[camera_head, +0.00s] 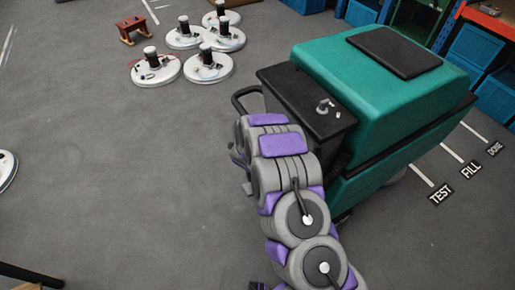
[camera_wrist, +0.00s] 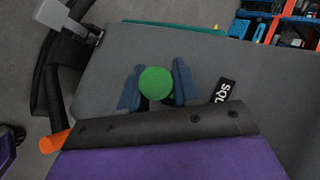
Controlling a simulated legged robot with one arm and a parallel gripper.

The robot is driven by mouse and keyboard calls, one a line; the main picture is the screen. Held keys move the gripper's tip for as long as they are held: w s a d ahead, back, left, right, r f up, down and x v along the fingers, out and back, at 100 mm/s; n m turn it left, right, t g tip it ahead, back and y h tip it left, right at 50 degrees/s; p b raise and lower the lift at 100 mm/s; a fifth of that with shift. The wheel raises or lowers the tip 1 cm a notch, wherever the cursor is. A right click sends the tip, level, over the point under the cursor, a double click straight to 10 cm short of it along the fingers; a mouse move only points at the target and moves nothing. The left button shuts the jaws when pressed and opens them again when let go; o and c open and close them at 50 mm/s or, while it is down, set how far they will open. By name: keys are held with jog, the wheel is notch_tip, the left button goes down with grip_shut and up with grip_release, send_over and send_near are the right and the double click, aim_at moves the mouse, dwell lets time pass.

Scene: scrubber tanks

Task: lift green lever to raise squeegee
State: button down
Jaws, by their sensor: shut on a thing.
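The green scrubber tank machine (camera_head: 385,75) stands right of centre in the head view, with a black top panel at its near end. In the wrist view the round green knob of the lever (camera_wrist: 156,83) sits between the two blue-grey fingers of my gripper (camera_wrist: 157,86). The gripper is shut on it. A black label with white letters starting "SQU" (camera_wrist: 222,91) is on the grey panel just right of the fingers. In the head view my arm hides the gripper and lever. The squeegee is not clearly visible.
A black handle loop (camera_head: 247,98) sticks out at the machine's near end. An orange-tipped part (camera_wrist: 53,142) shows at left in the wrist view. Several round white pads (camera_head: 184,37) lie on the floor at the back. Blue bins (camera_head: 475,45) stand at right. Floor at left is mostly clear.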

jog(key=shift+d, duration=0.2)
jog(key=c, duration=0.9)
grip_release()
jog(key=shift+w+d, duration=0.1)
jog(key=shift+s+a+r, duration=0.3)
jog(key=shift+s, duration=0.1)
jog(key=p+v, duration=0.1)
jog(key=v, duration=0.4)
jog(key=p+v, duration=0.1)
jog(key=v, duration=0.4)
jog(key=p+v, duration=0.1)
jog(key=v, duration=0.5)
jog(key=shift+s+d, duration=0.15)
jog(key=shift+d, duration=0.1)
jog(key=shift+r, duration=0.15)
